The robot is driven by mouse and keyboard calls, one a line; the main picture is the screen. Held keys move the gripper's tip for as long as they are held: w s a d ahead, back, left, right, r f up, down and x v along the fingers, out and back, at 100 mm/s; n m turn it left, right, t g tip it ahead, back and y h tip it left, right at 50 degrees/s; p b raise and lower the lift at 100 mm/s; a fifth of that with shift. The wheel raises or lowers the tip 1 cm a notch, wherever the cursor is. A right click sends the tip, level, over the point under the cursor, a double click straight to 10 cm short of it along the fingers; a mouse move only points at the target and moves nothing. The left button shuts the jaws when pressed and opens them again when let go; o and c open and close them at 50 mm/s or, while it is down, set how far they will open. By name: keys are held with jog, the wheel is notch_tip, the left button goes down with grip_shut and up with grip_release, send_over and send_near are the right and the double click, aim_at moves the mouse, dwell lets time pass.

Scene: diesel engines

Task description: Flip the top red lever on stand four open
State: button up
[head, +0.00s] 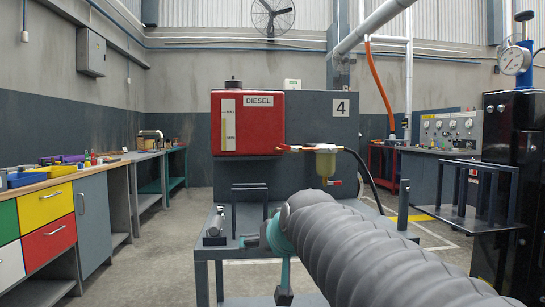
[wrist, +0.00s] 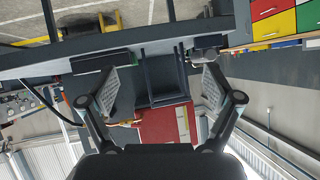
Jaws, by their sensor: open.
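In the head view, a red DIESEL tank (head: 247,123) is mounted on the dark panel marked 4 (head: 340,107). A small red-orange lever (head: 284,149) sits at the tank's lower right, on the line to a fuel filter with a pale yellow bowl (head: 325,165). A second small red lever (head: 335,183) sits under the bowl. My gripper (wrist: 158,90) is open and empty in the wrist view, its fingers wide apart. That view is upside down, with the red tank (wrist: 158,125) beyond the fingers. I cannot make out the top lever there.
The stand's grey table (head: 208,252) carries upright dark brackets (head: 250,205) and a small metal fitting (head: 215,228). A black hose (head: 362,172) leaves the filter to the right. A workbench with coloured drawers (head: 45,210) stands left. A black post with a gauge (head: 515,62) stands right.

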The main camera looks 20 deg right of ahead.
jog(key=w+d+r+m+t+h+b, duration=0.1)
jog(key=w+d+r+m+t+h, duration=0.15)
jog(key=w+d+r, duration=0.5)
jog(key=m+t+h+b, duration=0.1)
jog(key=t+h, duration=0.1)
jog(key=t, duration=0.1)
send_near(290, 148)
jog(key=p+x, duration=0.3)
jog(key=x, duration=0.6)
jog(key=shift+a+p, duration=0.1)
jog(key=shift+p, duration=0.2)
